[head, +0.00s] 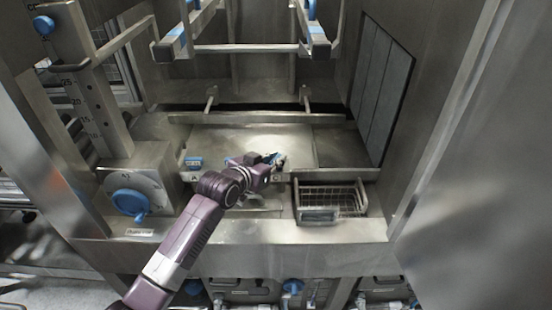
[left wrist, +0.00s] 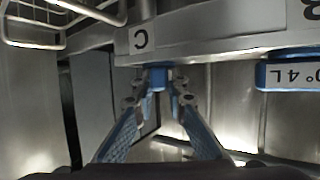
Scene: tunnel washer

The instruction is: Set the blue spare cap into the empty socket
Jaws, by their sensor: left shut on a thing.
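My left gripper (head: 275,159) reaches in from the left over the steel rail (head: 235,180) in the bay. In the left wrist view its two blue-padded fingers (left wrist: 157,84) close on a small blue piece, the blue spare cap (left wrist: 158,76). The cap is right by the rail edge, near the plate marked C (left wrist: 141,39); I cannot tell whether it touches. Most of the cap is hidden in the head view by the gripper. The empty socket cannot be made out. My right gripper is not in view.
A blue block with printed marks (left wrist: 288,75) sits on the rail beside the cap; a blue block (head: 194,162) also shows left on the rail. A wire basket (head: 345,193) stands just right of the gripper. A blue dial (head: 129,202) is at left. Bars (head: 247,49) hang above.

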